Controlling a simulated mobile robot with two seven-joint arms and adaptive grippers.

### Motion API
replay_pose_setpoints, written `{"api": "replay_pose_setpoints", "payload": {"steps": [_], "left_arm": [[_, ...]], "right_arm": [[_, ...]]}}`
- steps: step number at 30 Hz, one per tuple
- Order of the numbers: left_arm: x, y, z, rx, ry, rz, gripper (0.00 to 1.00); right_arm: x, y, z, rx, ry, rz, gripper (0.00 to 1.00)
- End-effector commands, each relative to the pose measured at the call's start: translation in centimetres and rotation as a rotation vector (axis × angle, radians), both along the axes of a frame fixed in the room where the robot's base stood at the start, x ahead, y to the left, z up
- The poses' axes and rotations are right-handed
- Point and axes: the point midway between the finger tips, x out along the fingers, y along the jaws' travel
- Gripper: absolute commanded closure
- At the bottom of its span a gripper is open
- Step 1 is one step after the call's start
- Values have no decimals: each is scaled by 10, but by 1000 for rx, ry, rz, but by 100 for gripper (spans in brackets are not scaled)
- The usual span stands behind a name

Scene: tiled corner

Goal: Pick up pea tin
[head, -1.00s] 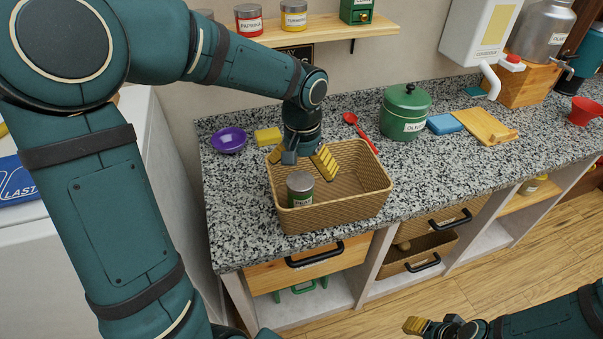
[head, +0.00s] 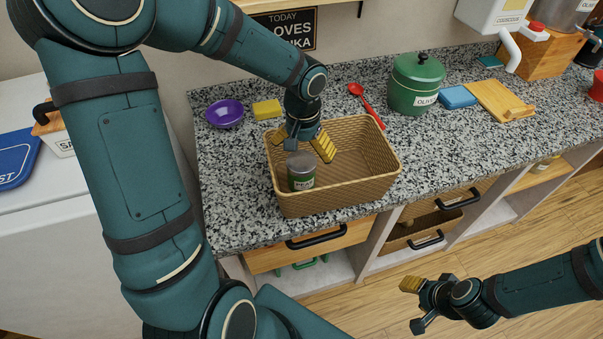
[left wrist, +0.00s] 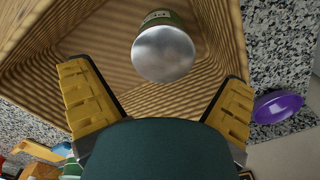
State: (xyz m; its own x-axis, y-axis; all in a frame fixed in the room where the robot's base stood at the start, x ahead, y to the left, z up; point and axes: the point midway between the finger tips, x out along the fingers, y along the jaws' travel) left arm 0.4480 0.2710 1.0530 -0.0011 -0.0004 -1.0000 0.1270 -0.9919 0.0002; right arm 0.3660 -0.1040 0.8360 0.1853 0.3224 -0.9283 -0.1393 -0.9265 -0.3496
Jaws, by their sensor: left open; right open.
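The pea tin (head: 300,171), a green-labelled can with a grey metal lid, stands in the left part of a woven basket (head: 350,196) on the granite counter. The label is only partly readable. In the left wrist view the tin (left wrist: 163,52) shows its lid beyond the fingers, near the basket wall (left wrist: 95,45). My left gripper (head: 303,146) is open and points down over the basket, just behind the tin. Its yellow-padded fingers (left wrist: 158,108) are spread, with nothing between them. My right gripper (head: 412,305) is open and empty, low in front of the counter.
A red spoon (head: 369,105), a green pot (head: 416,84), a blue block (head: 457,97) and a wooden board (head: 498,101) are to the right. Drawer handles (head: 316,239) jut from the front.

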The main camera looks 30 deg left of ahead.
Motion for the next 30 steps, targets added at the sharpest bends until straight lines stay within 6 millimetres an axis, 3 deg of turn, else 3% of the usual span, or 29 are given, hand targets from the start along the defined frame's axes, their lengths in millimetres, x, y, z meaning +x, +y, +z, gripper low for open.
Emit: {"api": "replay_pose_setpoints", "payload": {"steps": [5,13,23,29,30], "left_arm": [[1,1,-12,0,2,0,0],[4,5,-49,0,3,-1,0],[4,5,-55,0,-1,0,0],[5,5,-55,0,-1,0,66],[5,5,-55,0,-1,0,67]], "right_arm": [[0,0,-1,0,0,0,53],[0,0,-7,-1,0,0,53],[0,0,-7,-1,0,0,53],[0,0,-7,-1,0,0,53],[0,0,-7,-1,0,0,53]]}}
